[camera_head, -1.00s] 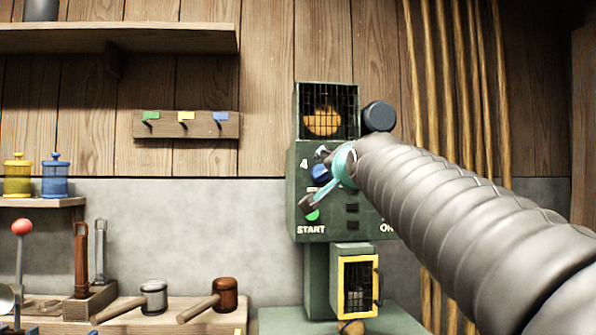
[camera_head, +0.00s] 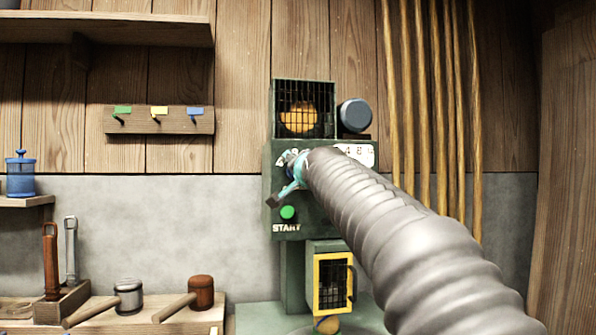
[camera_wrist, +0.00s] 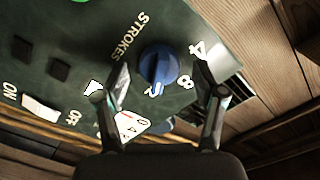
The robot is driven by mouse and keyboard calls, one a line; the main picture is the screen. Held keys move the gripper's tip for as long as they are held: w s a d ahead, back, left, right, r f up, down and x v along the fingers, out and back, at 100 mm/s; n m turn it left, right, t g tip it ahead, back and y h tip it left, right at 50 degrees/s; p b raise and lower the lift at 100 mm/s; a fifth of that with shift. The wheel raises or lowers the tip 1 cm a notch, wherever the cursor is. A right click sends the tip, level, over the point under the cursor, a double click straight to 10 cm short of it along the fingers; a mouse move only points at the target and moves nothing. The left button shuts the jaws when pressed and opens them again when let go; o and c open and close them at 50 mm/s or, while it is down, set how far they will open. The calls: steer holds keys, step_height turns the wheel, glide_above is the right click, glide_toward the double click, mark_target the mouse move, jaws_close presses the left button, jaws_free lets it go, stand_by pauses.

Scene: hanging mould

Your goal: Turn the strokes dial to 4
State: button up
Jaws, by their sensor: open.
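The blue strokes dial (camera_wrist: 158,64) is on the dark green machine panel in the wrist view, beside the white word STROKES. White numerals, including a 4 (camera_wrist: 199,49) and a 2, are spread around its edge. A pale mark shows near the dial's edge by the 2, but I cannot tell the setting for certain. My gripper (camera_wrist: 160,70) is open, with one finger on each side of the dial; I see gaps rather than clear contact. In the head view my gripper (camera_head: 284,178) is at the panel and hides most of the dial.
A green START button (camera_head: 287,212) is just below my gripper. A white ON/OFF switch (camera_wrist: 40,108) and dark square buttons (camera_wrist: 60,70) share the panel. A yellow-framed cage door (camera_head: 333,284) is lower.

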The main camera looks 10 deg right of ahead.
steer(key=c, duration=1.1)
steer(key=shift+c, duration=0.2)
steer(key=shift+n, duration=0.3)
steer(key=n, duration=2.3)
steer(key=shift+a, duration=0.3)
steer(key=shift+f+n, duration=0.1)
steer(key=shift+n, duration=0.2)
